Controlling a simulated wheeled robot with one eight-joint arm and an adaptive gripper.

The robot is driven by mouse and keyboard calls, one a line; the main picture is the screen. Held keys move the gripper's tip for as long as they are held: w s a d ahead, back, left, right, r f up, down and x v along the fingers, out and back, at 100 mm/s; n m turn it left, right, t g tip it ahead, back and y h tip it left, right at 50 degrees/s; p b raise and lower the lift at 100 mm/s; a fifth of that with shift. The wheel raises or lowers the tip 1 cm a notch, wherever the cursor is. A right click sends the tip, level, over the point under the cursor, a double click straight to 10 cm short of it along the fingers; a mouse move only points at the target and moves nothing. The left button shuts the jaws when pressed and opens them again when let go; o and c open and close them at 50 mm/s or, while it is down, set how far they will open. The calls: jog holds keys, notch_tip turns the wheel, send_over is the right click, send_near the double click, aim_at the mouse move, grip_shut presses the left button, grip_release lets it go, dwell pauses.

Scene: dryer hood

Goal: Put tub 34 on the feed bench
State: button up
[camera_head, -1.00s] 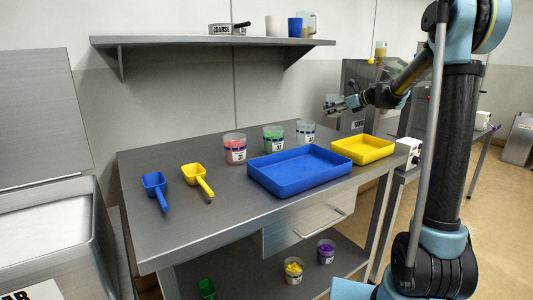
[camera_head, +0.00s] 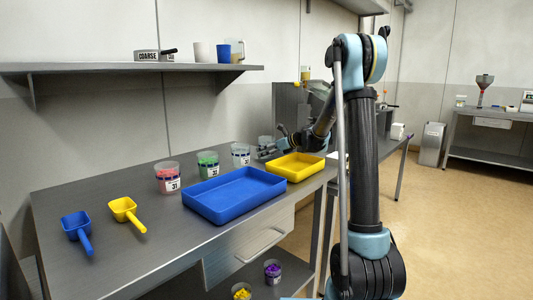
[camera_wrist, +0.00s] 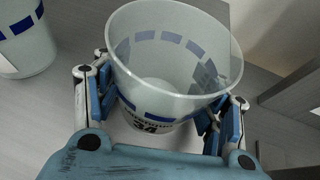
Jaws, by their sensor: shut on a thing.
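Tub 34 (camera_wrist: 170,75) is a clear, empty-looking tub with blue band marks and a "34" label low on its side. In the wrist view it stands between the fingers of my gripper (camera_wrist: 160,118), which is shut on it with blue pads against both sides. In the head view my gripper (camera_head: 278,148) is behind the yellow tray, and the tub is small and faint at its tip. I cannot tell if the tub touches the surface below. No bench in view carries a readable feed name; a far bench (camera_head: 497,160) with a funnel stands at right.
The near steel bench (camera_head: 130,262) holds a blue tray (camera_head: 235,193), a yellow tray (camera_head: 295,167), two scoops and several tubs. One tub (camera_wrist: 25,40) is close left of the held tub. A wall shelf (camera_head: 130,67) hangs above. Open floor (camera_head: 440,220) lies at right.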

jog(key=o, duration=1.2)
jog(key=v, duration=1.2)
jog(key=shift+r, duration=0.1)
